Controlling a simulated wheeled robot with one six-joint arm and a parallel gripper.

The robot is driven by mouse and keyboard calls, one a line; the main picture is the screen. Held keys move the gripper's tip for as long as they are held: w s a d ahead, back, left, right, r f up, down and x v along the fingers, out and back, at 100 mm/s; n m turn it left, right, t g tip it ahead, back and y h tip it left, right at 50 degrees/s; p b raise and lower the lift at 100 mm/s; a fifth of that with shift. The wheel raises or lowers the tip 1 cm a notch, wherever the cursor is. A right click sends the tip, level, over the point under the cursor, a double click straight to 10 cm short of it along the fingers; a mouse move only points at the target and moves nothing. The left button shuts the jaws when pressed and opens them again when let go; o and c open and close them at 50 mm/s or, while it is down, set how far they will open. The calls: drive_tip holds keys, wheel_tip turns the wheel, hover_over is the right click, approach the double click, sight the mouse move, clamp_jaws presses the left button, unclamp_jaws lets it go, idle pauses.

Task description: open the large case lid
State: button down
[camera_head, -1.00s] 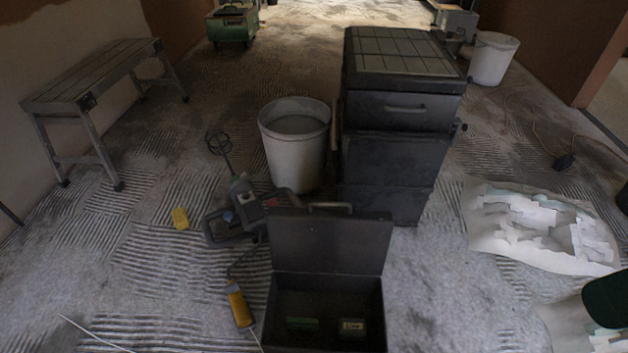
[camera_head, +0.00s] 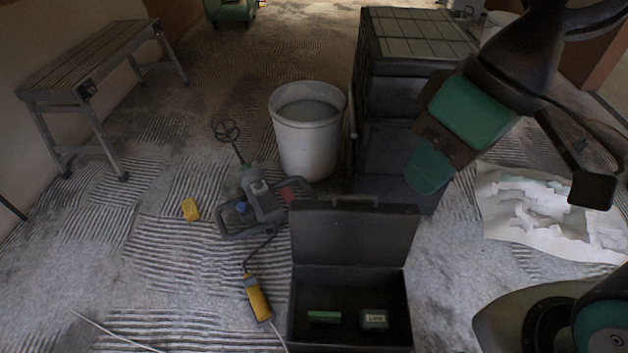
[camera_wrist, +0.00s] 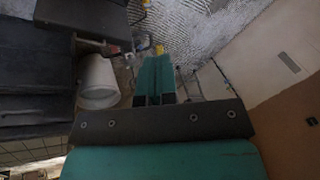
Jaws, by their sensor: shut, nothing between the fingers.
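The dark case stands on the floor at the bottom of the head view. Its lid (camera_head: 352,235) stands upright at the back, with a handle on its top edge, and the case (camera_head: 292,318) is open. Inside lie a green item (camera_head: 324,316) and a small labelled green box (camera_head: 374,319). My gripper (camera_head: 428,172) is shut and empty. In the head view it appears above and right of the lid, in front of the dark stacked boxes, apart from the lid. Its green fingers (camera_wrist: 155,78) also show together in the wrist view.
A stack of dark boxes (camera_head: 376,90) stands behind the case, beside a pale bucket (camera_head: 308,140). A mixer (camera_head: 262,202), a yellow block (camera_head: 190,209) and a yellow-grey tool (camera_head: 258,300) lie left. A bench (camera_head: 90,62) stands far left. A crumpled sheet (camera_head: 500,225) lies right.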

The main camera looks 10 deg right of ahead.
drive_tip(key=w+a+f+m+g+h+b, duration=0.1)
drive_tip(key=w+f+m, duration=0.35)
drive_tip(key=w, duration=0.85)
drive_tip(key=w+a+f+m+g+h, duration=0.1)
drive_tip(key=w+m, duration=0.7)
drive_tip(key=w, duration=0.4)
drive_tip(key=w+d+f+m+g+b, duration=0.1)
drive_tip(key=w+d+f+m, duration=0.1)
drive_tip(key=w+f+m, duration=0.65)
drive_tip(key=m+g+h+b, duration=0.1)
drive_tip(key=m+b, duration=0.5)
hover_over(350, 202)
drive_tip(key=w, duration=0.2)
drive_tip(key=shift+d+f, duration=0.15)
drive_tip(key=shift+f, duration=5.95)
drive_tip(key=shift+d+f, duration=0.1)
drive_tip(key=shift+f, duration=6)
